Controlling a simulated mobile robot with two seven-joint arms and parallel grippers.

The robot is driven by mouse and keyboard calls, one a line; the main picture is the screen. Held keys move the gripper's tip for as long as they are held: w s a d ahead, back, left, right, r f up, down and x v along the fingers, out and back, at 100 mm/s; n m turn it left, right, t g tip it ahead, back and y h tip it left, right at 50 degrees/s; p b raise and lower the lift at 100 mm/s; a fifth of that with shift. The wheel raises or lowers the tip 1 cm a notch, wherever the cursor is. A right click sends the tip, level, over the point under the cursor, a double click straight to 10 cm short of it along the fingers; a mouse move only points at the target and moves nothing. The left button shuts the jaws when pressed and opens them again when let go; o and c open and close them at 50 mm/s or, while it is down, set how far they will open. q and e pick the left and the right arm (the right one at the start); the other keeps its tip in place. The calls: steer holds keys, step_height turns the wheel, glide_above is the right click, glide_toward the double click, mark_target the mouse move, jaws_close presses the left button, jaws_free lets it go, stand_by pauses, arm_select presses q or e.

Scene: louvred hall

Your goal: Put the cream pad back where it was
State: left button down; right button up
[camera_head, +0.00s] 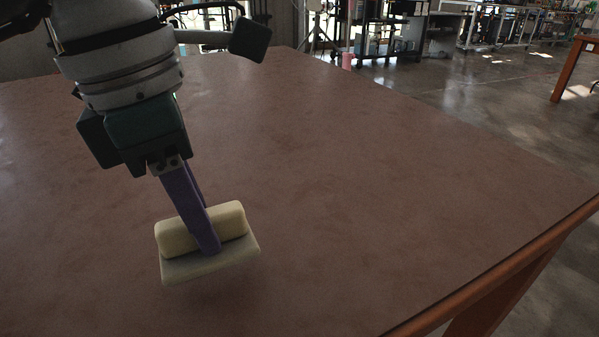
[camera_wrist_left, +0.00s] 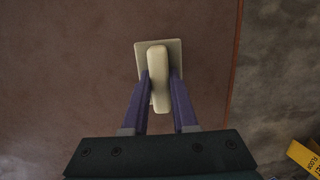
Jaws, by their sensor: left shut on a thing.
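The cream pad (camera_head: 236,259) is a pale flat rectangular base with a rounded, yellower cream bar along its top. My left gripper (camera_head: 207,236) has its purple fingers shut on that bar, one on each side; the far finger is mostly hidden in the head view. In the left wrist view the pad's base (camera_wrist_left: 174,51) shows beneath the bar, which lies between the fingertips (camera_wrist_left: 160,79). The pad is over the brown table top, slightly tilted in the head view. I cannot tell whether its base touches the table. My right gripper is not in view.
The brown table (camera_head: 370,180) is bare around the pad, with free room to the right and behind. Its orange-brown edge (camera_head: 510,264) runs along the right front. A yellow sign (camera_wrist_left: 305,157) shows past the table edge in the wrist view. Benches and equipment stand far behind.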

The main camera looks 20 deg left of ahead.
arm_select(q)
step_height(320, 180, down, 4)
steer(key=shift+f+b, duration=0.1)
steer(key=shift+b, duration=0.4)
steer(key=shift+f, duration=0.2)
steer(key=c, duration=0.7)
jaws_free()
steer(key=shift+r, duration=0.1)
